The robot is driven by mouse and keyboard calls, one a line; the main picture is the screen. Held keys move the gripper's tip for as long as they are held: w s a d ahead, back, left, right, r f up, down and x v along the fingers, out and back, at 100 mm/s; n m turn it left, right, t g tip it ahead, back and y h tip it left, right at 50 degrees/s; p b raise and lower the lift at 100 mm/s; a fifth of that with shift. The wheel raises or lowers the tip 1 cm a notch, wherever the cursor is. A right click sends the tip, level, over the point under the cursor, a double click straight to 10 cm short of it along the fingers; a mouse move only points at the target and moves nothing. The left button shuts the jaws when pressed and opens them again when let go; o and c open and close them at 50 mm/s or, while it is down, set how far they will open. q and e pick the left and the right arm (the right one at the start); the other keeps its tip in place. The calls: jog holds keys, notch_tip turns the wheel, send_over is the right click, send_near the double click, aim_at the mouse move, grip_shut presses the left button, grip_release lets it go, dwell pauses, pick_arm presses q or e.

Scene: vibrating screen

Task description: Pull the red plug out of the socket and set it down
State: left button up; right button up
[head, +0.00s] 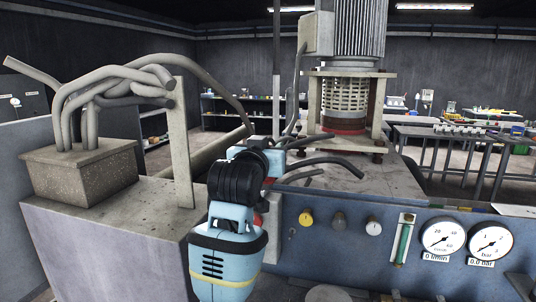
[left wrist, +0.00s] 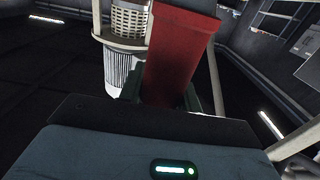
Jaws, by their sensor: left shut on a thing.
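My left gripper (left wrist: 175,92) is shut on the red plug (left wrist: 180,55), which shows large in the left wrist view between the two dark fingers. In the head view my left arm's light blue and black links reach up to the machine, and the gripper's fingers are mostly hidden behind the black wrist. Only a small red patch (head: 268,181) shows beside the wrist there, likely part of the plug. The socket is hidden, so I cannot tell whether the plug sits in it. My right gripper is not in view.
A stone-like block with thick grey hoses (head: 80,178) stands on the left. A motor (head: 357,28) on a frame rises behind the metal bench top (head: 385,185). The blue front panel (head: 320,250) carries knobs and two gauges (head: 442,238). Loose dark cables lie near my wrist.

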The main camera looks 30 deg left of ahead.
pick_arm(q)
jog(key=shift+r, duration=0.85)
notch_tip(320, 180, up, 3)
jog(key=shift+f, duration=0.1)
dwell(0.5)
